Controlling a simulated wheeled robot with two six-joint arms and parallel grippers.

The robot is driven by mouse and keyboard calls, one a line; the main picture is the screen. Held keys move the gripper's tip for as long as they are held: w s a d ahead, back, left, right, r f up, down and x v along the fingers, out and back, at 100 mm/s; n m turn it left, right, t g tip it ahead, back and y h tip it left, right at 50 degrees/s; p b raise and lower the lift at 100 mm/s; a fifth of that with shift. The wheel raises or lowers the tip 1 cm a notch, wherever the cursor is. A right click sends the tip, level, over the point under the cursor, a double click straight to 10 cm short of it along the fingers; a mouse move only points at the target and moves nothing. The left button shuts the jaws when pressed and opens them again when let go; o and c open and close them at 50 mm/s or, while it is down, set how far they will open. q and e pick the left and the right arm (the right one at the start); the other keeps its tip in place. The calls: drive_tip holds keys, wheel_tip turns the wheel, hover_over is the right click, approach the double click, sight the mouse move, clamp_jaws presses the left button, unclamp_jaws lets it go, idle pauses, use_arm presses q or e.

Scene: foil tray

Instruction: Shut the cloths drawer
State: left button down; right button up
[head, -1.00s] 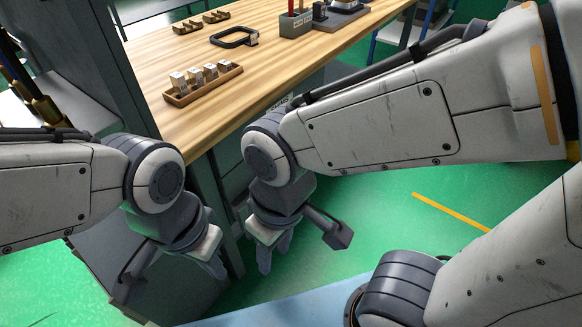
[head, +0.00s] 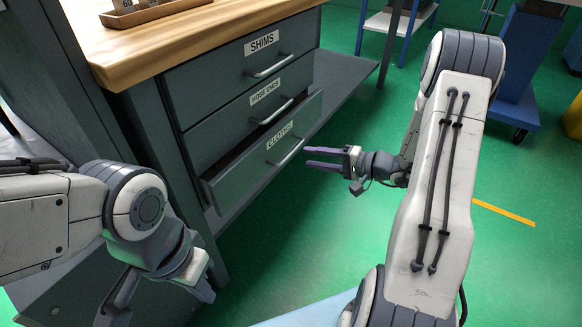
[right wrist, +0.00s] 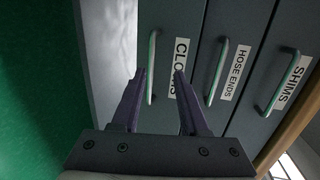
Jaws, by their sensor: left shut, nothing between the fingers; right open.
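The cloths drawer (head: 254,167) is the lowest of three grey drawers under the bench. It stands partly pulled out, with its dark inside showing behind the front. Its label and bar handle face my right gripper (head: 322,158), which is open and empty just to the right of the handle, apart from it. In the right wrist view the fingers (right wrist: 158,100) point at the drawer front (right wrist: 170,70), with the handle (right wrist: 151,68) showing between them. My left gripper (head: 203,290) is at the lower left, away from the drawer, shut and empty.
The shims drawer (head: 222,72) and the hose ends drawer (head: 232,124) above are shut. The wooden bench top (head: 190,35) overhangs them, with a wooden tray (head: 150,14) on it. A low shelf (head: 345,75) runs beside the drawers.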

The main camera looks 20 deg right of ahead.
sight(292, 150)
use_arm(q)
wheel_tip(292, 150, down, 4)
drive_tip(key=b, duration=0.3)
drive_tip(key=shift+f+b, duration=0.2)
drive_tip(key=shift+b, duration=0.15)
use_arm(e)
drive_tip(key=shift+m+t+h, duration=0.4)
drive_tip(key=shift+t+h, duration=0.1)
drive_tip(key=shift+t, duration=0.1)
drive_tip(key=w+a+f, duration=0.1)
drive_tip(key=w, duration=0.1)
drive_tip(key=w+a+f, duration=0.1)
drive_tip(key=w, duration=0.2)
drive_tip(key=w+a+f, duration=0.1)
drive_tip(key=w, duration=0.2)
drive_tip(key=shift+w+a+f, duration=0.2)
drive_tip(key=shift+a+f, duration=0.05)
clamp_jaws()
